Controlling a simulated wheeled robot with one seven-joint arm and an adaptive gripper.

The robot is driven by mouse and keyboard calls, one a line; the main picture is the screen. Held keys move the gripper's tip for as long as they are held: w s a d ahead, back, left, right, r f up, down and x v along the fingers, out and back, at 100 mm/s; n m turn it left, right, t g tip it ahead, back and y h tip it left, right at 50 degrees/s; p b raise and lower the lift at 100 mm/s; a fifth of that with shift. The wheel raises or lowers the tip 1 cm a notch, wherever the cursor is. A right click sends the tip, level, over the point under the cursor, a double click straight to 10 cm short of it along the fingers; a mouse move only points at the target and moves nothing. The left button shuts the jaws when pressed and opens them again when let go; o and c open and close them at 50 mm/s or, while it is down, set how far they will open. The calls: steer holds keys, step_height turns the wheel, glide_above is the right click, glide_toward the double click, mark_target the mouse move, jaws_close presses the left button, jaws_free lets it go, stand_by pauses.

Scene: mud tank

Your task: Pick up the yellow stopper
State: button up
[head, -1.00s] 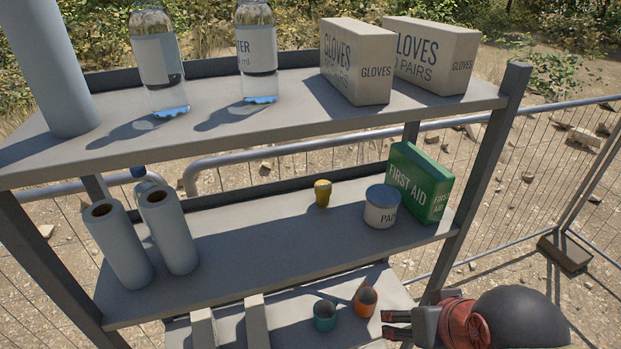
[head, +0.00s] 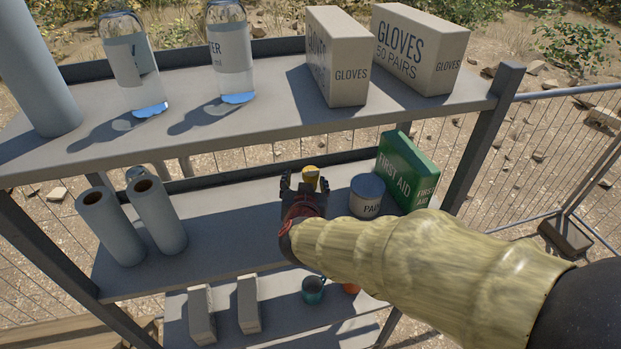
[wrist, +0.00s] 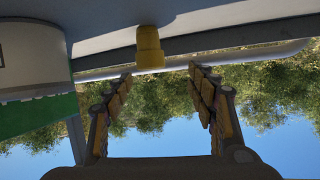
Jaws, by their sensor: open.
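The yellow stopper (head: 311,175) is on the middle shelf of the rack, toward the back, just beyond my gripper (head: 303,180) in the head view. My gripper partly hides its lower part there. The wrist view looks upside down; in it the yellow stopper (wrist: 149,48) hangs from the shelf surface at the top, between and ahead of the fingers. My gripper (wrist: 160,82) is open and empty, its two fingers apart, and the stopper lies beyond the tips.
A paint can (head: 366,196) and a green first aid box (head: 408,172) stand right of the stopper. Two paper rolls (head: 157,215) stand at the left. The top shelf (head: 270,120) with bottles and glove boxes lies above. The shelf between rolls and gripper is clear.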

mark_target(311, 178)
step_height(311, 178, down, 2)
steer(key=shift+w+d+h, duration=0.1)
steer(key=shift+h, duration=0.6)
steer(key=shift+w+d+f, duration=0.15)
steer(key=shift+f, duration=0.1)
steer(key=shift+m+h, duration=0.3)
steer(key=b+x, duration=0.1)
steer(key=x, duration=0.6)
steer(key=shift+w, duration=0.1)
steer(key=c, duration=1.3)
